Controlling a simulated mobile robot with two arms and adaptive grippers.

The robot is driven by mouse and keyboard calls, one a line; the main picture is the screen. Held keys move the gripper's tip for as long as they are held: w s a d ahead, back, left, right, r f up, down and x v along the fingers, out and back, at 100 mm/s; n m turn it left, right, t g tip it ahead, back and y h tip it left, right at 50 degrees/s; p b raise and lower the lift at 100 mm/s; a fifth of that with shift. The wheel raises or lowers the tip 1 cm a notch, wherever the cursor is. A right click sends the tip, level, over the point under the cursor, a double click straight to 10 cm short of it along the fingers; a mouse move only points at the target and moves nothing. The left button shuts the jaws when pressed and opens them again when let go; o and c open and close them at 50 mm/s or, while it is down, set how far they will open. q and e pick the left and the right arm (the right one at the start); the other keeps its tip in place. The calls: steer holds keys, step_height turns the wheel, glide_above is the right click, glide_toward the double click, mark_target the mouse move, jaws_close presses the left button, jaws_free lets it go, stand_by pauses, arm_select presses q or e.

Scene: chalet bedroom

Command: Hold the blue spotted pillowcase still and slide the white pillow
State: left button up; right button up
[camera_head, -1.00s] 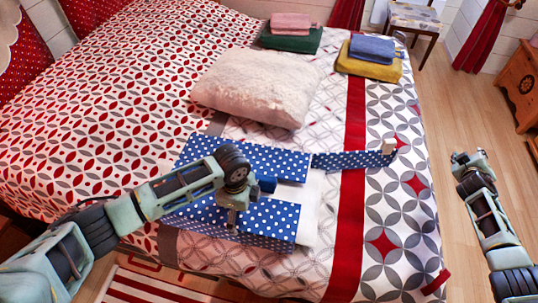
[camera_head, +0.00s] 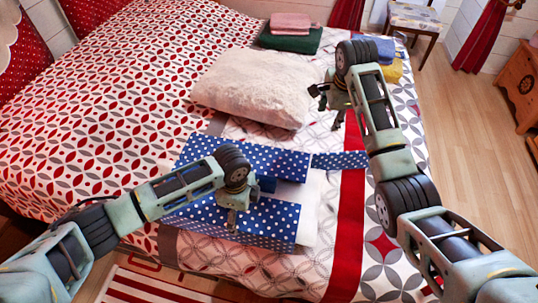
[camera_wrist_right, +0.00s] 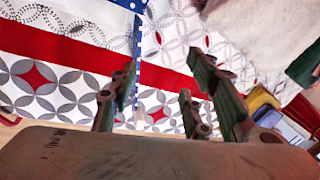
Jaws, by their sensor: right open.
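The white pillow (camera_head: 255,85) lies on the bed, behind the blue spotted pillowcase (camera_head: 270,215). The pillowcase lies flat, with a white part showing at its right side and a spotted strip (camera_head: 338,160) reaching right. My left gripper (camera_head: 232,218) is low over the pillowcase's middle; its fingertips are too hidden to tell their state. My right gripper (camera_head: 328,108) is open and empty, just right of the pillow. In the right wrist view its fingers (camera_wrist_right: 162,64) stand apart, the pillow (camera_wrist_right: 265,30) is at top right, and the spotted strip (camera_wrist_right: 138,42) shows between them.
Folded pink and green cloths (camera_head: 290,38) lie beyond the pillow. Blue and yellow cloths (camera_head: 385,50) lie partly behind my right arm. A chair (camera_head: 415,15) and a wooden cabinet (camera_head: 520,85) stand beyond the bed. The left side of the bed (camera_head: 110,110) is clear.

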mark_target(268, 178)
steer(key=s+a+f+m+g, duration=0.1)
steer(key=s+a, duration=0.3)
steer(key=a, duration=0.2)
steer(key=s+a+f+m+g, duration=0.1)
steer(key=s+a+f, duration=0.1)
steer(key=s+a, duration=0.2)
steer(key=s+a+f+m+g, duration=0.1)
steer(key=s+a, duration=0.3)
steer(key=a, duration=0.4)
steer(key=shift+s+a+f, duration=0.15)
steer(key=shift+s+f, duration=0.15)
steer(key=shift+s, duration=0.05)
step_height(268, 178, down, 11)
steer(key=shift+f, duration=0.1)
jaws_close()
